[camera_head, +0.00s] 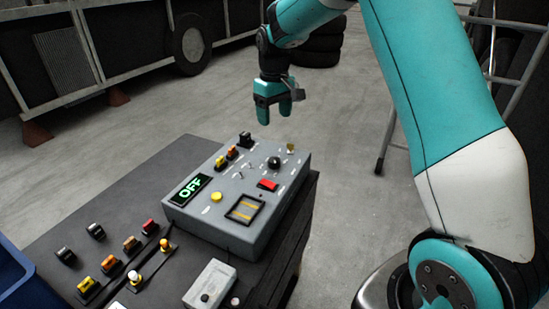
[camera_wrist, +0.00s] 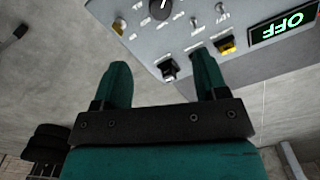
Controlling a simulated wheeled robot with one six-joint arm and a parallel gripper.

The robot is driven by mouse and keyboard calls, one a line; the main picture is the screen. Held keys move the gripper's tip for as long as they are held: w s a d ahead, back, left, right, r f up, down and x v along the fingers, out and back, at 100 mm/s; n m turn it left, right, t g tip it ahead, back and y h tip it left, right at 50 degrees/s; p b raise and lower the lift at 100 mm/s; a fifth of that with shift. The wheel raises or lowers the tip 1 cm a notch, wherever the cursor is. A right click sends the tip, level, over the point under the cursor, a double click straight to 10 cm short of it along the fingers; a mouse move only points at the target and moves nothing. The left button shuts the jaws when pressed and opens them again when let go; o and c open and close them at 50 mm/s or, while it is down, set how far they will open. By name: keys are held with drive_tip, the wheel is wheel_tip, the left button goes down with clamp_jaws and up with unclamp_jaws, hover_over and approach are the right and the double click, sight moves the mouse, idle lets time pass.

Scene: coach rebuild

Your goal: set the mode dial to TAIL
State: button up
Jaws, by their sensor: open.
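The grey control box (camera_head: 214,222) stands on a dark bench. Its black round mode dial (camera_head: 274,163) is near the far right of the top face. In the wrist view the dial (camera_wrist: 160,8) shows at the top edge, partly cut off, and its labels are too small to read. A green-lit display (camera_head: 190,189) reads OFF; it is upside down in the wrist view (camera_wrist: 284,25). My gripper (camera_head: 276,113) hangs open and empty above and beyond the box's far edge, apart from the dial. Its two teal fingers (camera_wrist: 162,82) also show in the wrist view.
The box also carries a red button (camera_head: 267,185), a yellow button (camera_head: 216,197), small toggles and black and yellow rocker switches. Several loose switches and a small grey box (camera_head: 210,284) lie on the bench (camera_head: 110,205). Tyres (camera_head: 318,45) and a ladder (camera_head: 500,70) stand behind on open floor.

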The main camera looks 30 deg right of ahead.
sight(274, 159)
wheel_tip(274, 159, down, 14)
drive_tip(key=p, duration=0.2)
drive_tip(key=shift+f+p, duration=0.25)
drive_tip(key=shift+p, duration=0.1)
drive_tip(key=c, duration=0.9)
